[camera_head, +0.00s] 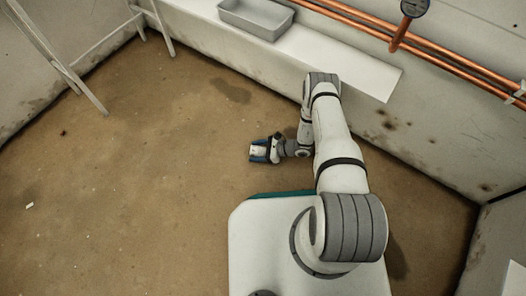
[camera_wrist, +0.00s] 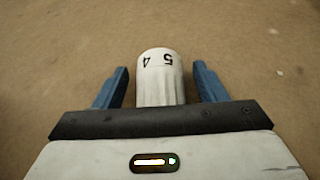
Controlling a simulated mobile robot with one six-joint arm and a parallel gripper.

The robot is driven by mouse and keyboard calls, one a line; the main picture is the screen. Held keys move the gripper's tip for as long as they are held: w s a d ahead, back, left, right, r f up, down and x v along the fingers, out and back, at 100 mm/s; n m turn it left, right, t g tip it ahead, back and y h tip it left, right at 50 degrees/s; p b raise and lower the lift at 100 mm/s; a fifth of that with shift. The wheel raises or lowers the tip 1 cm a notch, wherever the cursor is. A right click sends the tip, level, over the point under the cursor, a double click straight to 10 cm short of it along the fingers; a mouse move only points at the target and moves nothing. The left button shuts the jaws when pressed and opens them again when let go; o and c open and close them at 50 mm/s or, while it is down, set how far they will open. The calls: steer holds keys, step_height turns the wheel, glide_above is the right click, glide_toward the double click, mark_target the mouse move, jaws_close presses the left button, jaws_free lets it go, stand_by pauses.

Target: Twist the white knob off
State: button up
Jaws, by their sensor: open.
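The white knob (camera_wrist: 160,85), with the numbers 4 and 5 on its end, stands between the two blue fingers of my gripper (camera_wrist: 161,78) in the wrist view. The fingers are open, with a narrow gap of floor showing on each side of the knob. In the head view my gripper (camera_head: 256,151) is near the middle, pointing left, and a small white shape shows between its blue fingers. The base of the knob is hidden behind the gripper's dark front edge. I cannot tell what, if anything, it is fixed to.
Brown stained floor (camera_head: 150,180) lies open to the left. A white ledge (camera_head: 330,62) runs along the back wall with a grey tray (camera_head: 257,31) on it. Copper pipes (camera_head: 440,52) with a round gauge (camera_head: 414,8) run above. A ladder-like frame (camera_head: 62,65) stands at upper left.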

steer(key=shift+a, duration=0.2)
steer(key=shift+c, duration=0.2)
steer(key=c, duration=1)
steer(key=shift+c, duration=0.4)
steer(key=shift+f+b, duration=0.2)
steer(key=shift+b, duration=0.1)
steer(key=shift+w, duration=0.1)
